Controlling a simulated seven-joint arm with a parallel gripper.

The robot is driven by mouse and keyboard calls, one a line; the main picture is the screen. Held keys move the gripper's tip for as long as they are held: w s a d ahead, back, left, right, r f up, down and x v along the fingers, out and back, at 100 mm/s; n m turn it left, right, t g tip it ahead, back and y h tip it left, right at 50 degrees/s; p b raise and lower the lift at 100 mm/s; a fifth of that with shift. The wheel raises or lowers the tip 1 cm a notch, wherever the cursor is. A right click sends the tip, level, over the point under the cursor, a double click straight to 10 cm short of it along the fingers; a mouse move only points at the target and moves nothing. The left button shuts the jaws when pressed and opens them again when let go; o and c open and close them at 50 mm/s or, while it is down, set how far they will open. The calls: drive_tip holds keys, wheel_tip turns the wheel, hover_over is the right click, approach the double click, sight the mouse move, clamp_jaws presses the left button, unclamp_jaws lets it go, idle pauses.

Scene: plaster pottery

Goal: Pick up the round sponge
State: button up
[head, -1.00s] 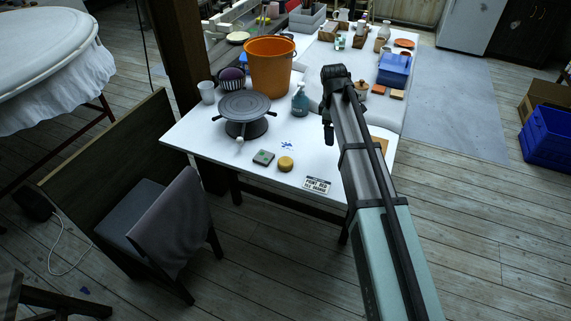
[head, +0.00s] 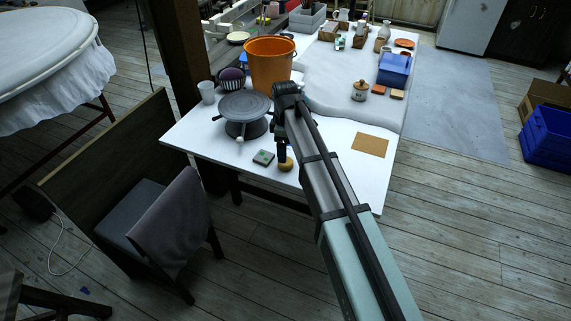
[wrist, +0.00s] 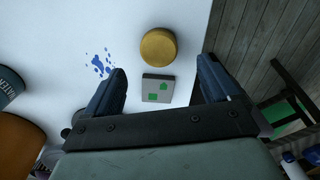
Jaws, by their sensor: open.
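The round sponge (wrist: 158,47) is a yellow disc lying flat on the white table. In the wrist view it lies just beyond the fingertips, near the middle of the gap. In the head view the sponge (head: 287,165) shows near the table's front edge, partly covered by my gripper. My gripper (wrist: 162,80) is open and empty, with its two dark fingers spread apart. In the head view my gripper (head: 282,157) hangs down close to the sponge; its height above the table is hard to tell.
A small grey block with green marks (wrist: 157,89) lies beside the sponge, between the fingers in the wrist view. A banding wheel (head: 245,110) and an orange bucket (head: 270,62) stand behind. A brown board (head: 370,145) lies at right. Blue splotches (wrist: 101,63) mark the table.

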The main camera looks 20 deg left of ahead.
drive_tip(key=shift+d+f, duration=0.15)
drive_tip(key=shift+f, duration=3.2)
drive_tip(key=c, duration=1.1)
drive_tip(key=shift+c, duration=0.2)
drive_tip(key=shift+w+r, duration=0.1)
